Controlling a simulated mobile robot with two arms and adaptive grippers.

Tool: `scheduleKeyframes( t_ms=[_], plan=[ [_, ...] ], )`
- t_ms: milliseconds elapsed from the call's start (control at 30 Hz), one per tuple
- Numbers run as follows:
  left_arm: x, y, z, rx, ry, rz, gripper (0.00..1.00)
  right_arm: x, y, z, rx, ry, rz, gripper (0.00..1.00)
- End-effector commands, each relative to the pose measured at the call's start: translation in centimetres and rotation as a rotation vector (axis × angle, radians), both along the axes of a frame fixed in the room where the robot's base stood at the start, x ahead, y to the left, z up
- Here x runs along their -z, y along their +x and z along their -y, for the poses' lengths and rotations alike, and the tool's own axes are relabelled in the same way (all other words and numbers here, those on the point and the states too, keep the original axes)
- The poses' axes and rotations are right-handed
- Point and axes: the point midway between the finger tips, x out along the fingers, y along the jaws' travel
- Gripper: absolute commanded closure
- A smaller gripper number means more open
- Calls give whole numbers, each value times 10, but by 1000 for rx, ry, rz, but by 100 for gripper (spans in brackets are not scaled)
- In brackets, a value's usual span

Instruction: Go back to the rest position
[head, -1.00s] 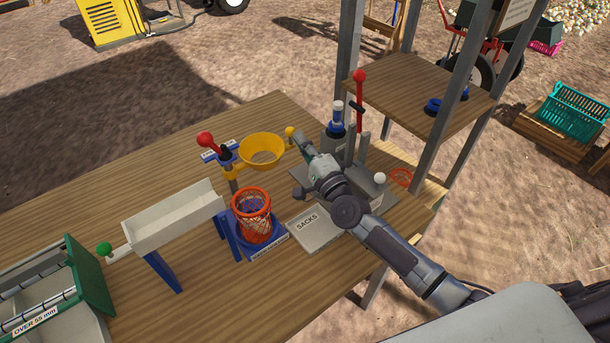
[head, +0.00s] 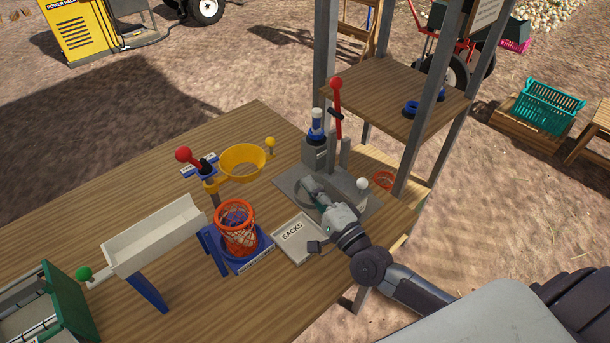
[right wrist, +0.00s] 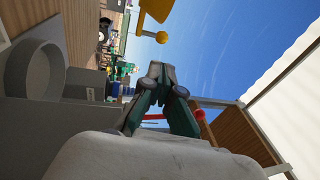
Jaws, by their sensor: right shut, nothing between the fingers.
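My right gripper (head: 312,187) is over the grey press-like machine at the right of the table, in front of its upright column. In the right wrist view the fingers of the right gripper (right wrist: 155,75) meet at their tips, shut and empty. The right arm comes in from the lower right of the head view. My left gripper is not in view.
Around it are the grey machine (head: 318,150) with a red-knobbed lever (head: 337,100), the SACKS tray (head: 300,238), the red net basket (head: 238,228), the yellow ring (head: 242,161) and a white chute (head: 155,236). A metal-framed shelf (head: 385,95) stands behind.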

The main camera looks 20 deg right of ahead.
Motion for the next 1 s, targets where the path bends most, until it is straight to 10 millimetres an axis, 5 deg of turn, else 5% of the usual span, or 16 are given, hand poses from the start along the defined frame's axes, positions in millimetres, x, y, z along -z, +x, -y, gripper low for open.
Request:
scheduleKeyframes(
  t_ms=[200,333,500,600,800,1000],
  plan=[
    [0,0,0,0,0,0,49,0,-4,-1,-5,-5,-1,100],
    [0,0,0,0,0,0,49,5,-14,-26,-71,-105,-26,100],
    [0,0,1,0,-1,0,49,26,-53,-85,-266,-486,-100,100],
    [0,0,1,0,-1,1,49,48,-83,-101,-379,-774,-168,100],
    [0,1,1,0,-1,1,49,87,-138,-83,-541,-1229,-353,100],
    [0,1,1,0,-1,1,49,104,-179,-50,-642,-1462,-527,100]
  ],
)
